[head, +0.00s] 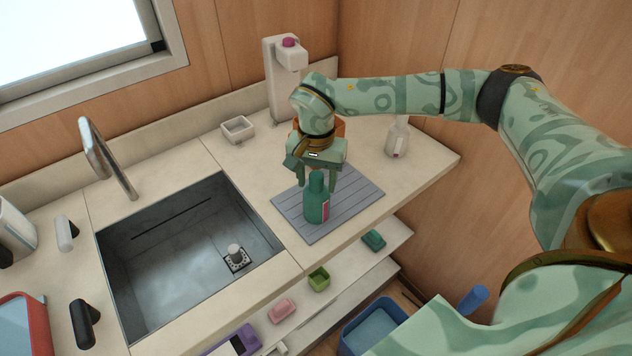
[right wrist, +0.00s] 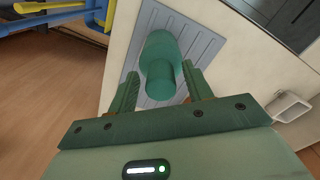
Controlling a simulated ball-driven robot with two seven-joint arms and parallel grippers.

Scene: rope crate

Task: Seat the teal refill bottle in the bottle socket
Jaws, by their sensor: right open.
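The teal refill bottle (head: 316,204) stands upright on a grey ribbed mat (head: 355,200) on the counter, with a pink-red label on its side. My right gripper (head: 318,181) is above it, pointing down and open, with its fingers either side of the bottle's upper part. In the right wrist view the bottle (right wrist: 161,57) is between the open fingers (right wrist: 160,75); I cannot tell whether they touch it. A small white square open-topped holder (head: 238,130), which may be the bottle socket, is behind and left of the mat. My left gripper is not in view.
A tall white dispenser (head: 283,95) with a magenta top stands at the back. A white bottle (head: 397,138) stands right of the mat. The sink (head: 180,265) with its tap (head: 100,155) is on the left. Several small items lie on the shelf below the counter.

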